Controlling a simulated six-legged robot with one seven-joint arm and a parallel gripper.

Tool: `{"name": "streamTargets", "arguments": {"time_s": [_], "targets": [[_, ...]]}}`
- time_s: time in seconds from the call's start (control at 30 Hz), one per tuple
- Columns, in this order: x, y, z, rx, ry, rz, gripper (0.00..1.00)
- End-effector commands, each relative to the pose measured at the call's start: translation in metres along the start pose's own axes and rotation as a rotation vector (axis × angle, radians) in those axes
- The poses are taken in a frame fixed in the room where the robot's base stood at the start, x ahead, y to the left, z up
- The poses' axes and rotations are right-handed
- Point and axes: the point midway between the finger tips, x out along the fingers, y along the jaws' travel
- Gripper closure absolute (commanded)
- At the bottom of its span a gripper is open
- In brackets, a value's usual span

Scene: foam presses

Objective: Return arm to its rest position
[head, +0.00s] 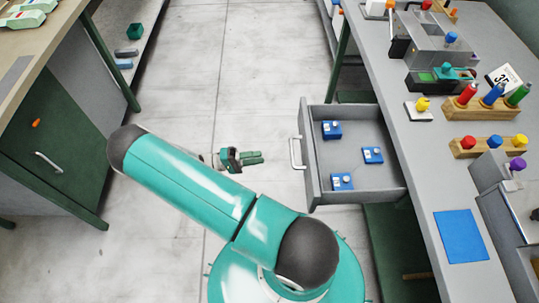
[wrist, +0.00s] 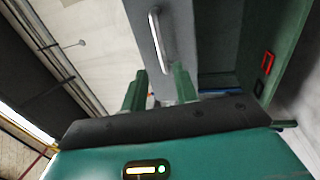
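My teal arm (head: 190,185) with dark joints reaches out over the floor. My gripper (head: 252,157) is left of the open drawer (head: 311,160), with its green fingers pointing toward the drawer's handle (head: 296,153). A gap of floor shows between the fingers and the handle. In the wrist view the two green fingers of my gripper (wrist: 159,85) stand apart with nothing held between them. The drawer handle (wrist: 158,38) shows beyond them on the grey drawer front.
Blue boxes (head: 332,130) lie in the drawer. The right grey worktop (head: 400,150) carries a press, coloured bottles in wooden racks and a blue mat (head: 461,236). A green cabinet (head: 55,150) stands at left. The floor (head: 240,70) between is clear.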

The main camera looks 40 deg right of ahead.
Motion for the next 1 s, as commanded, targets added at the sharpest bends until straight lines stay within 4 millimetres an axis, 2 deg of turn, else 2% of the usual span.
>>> {"name": "streamTargets", "arguments": {"time_s": [0.17,0.73,0.87,1.0], "targets": [[-0.011,0.0,0.0,0.0,0.001,0.0,0.71],[-0.011,0.003,0.0,-0.004,-0.005,-0.013,0.71],[-0.015,0.017,0.001,-0.034,-0.033,-0.088,0.71],[-0.024,0.043,0.004,-0.095,-0.075,-0.242,0.71]]}}
